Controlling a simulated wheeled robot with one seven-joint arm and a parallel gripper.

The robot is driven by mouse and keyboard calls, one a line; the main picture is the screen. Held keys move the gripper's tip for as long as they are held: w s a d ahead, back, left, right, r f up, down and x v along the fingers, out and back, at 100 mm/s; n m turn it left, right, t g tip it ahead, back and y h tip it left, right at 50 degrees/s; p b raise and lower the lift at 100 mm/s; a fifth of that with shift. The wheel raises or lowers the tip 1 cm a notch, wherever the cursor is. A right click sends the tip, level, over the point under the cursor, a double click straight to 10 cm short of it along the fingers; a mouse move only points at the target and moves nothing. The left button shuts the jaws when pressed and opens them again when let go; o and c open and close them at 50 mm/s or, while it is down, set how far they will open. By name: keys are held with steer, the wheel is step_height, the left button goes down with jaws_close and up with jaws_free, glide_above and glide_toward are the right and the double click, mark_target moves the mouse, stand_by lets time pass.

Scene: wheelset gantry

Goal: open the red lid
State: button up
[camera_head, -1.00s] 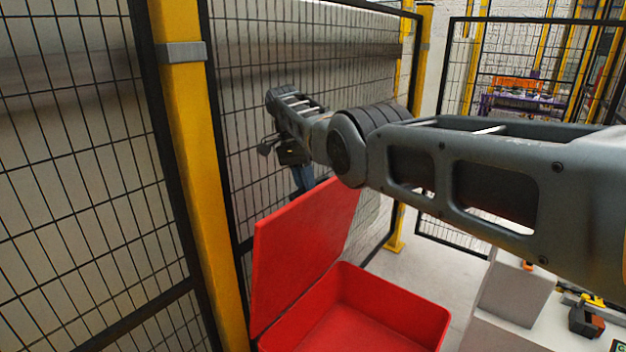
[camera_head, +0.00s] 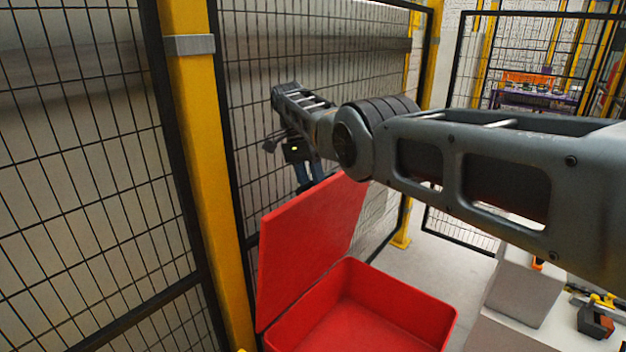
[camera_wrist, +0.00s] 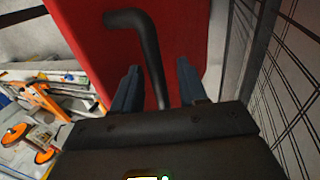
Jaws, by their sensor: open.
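The red lid (camera_head: 312,240) stands raised and tilted back against the mesh fence side in the head view. It is hinged to an open, empty red box (camera_head: 385,300). My gripper (camera_head: 308,178) is beside the lid's upper edge, its fingertips partly hidden behind the lid. In the wrist view the gripper (camera_wrist: 158,85) is open, with its two blue-grey fingers apart. A black bent handle (camera_wrist: 150,50) on the red lid (camera_wrist: 85,35) runs between the fingers; I cannot tell whether either finger touches it.
A yellow post (camera_head: 205,170) and black mesh fence (camera_head: 90,170) stand close on the left and behind the lid. A grey block (camera_head: 522,285) and a table with tools (camera_head: 597,320) are at the right. Bare floor (camera_head: 440,265) shows behind the box.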

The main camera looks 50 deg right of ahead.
step_height(320, 180, up, 5)
steer(key=p, duration=0.4)
steer(key=shift+f, duration=0.3)
steer(key=shift+s+d+r, duration=0.2)
steer(key=shift+r, duration=0.1)
steer(key=s+d+r, duration=0.6)
steer(key=s+d, duration=0.1)
steer(key=s, duration=0.1)
steer(key=shift+s+p, duration=0.2)
steer(key=shift+p, duration=0.2)
steer(key=shift+d, duration=0.1)
steer(key=shift+f, duration=0.1)
